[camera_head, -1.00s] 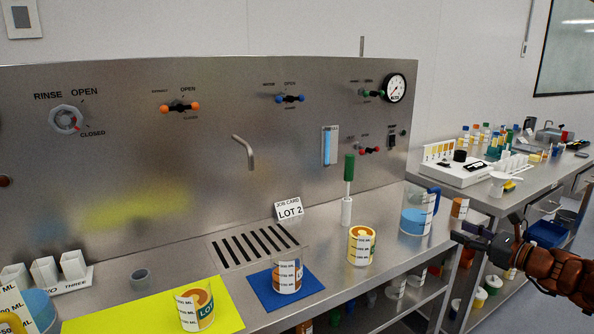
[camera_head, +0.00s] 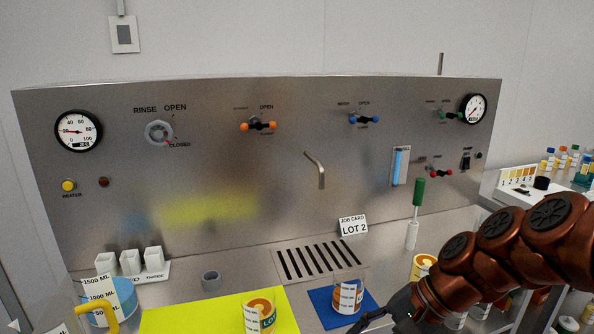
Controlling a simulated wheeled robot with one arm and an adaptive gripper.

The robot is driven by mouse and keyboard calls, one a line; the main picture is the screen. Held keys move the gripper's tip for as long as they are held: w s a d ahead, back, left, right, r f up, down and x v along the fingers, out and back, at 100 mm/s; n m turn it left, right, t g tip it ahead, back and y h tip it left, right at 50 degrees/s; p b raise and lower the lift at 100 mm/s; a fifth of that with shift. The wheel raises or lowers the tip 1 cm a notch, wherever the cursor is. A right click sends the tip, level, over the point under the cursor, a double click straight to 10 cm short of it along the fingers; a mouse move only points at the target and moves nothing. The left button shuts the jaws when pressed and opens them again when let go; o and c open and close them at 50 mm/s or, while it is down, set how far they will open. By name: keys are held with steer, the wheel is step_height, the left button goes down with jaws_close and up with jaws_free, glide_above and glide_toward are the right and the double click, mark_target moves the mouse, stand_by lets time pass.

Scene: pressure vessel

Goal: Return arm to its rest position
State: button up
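My arm, in copper-brown links, comes in from the right edge of the head view. My gripper (camera_head: 385,318) is at the bottom, low and right of centre, with dark fingers near the right side of the blue mat (camera_head: 325,315). Part of it is cut off by the lower edge, so I cannot tell how far its fingers are spread.
A steel panel (camera_head: 240,180) with valves and gauges rises behind the bench. A yellow mat (camera_head: 180,318) holds a labelled beaker (camera_head: 258,313). A large jug (camera_head: 118,300) stands at the left. A green-handled tool (camera_head: 418,192) stands upright behind my arm. The drain grille (camera_head: 318,260) is clear.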

steer(key=s+d+f+n+g+h+p, duration=0.1)
steer(key=s+d+n+h, duration=0.2)
steer(key=s, duration=0.6)
steer(key=s+d+f+n+g+h+p, duration=0.1)
steer(key=s+d+f+n+h+p, duration=0.1)
steer(key=s, duration=0.7)
steer(key=d+n+h, duration=0.1)
steer(key=n+h, duration=0.1)
steer(key=n, duration=0.1)
steer(key=shift+s+g+h, duration=0.35)
steer(key=shift+g+h, duration=0.05)
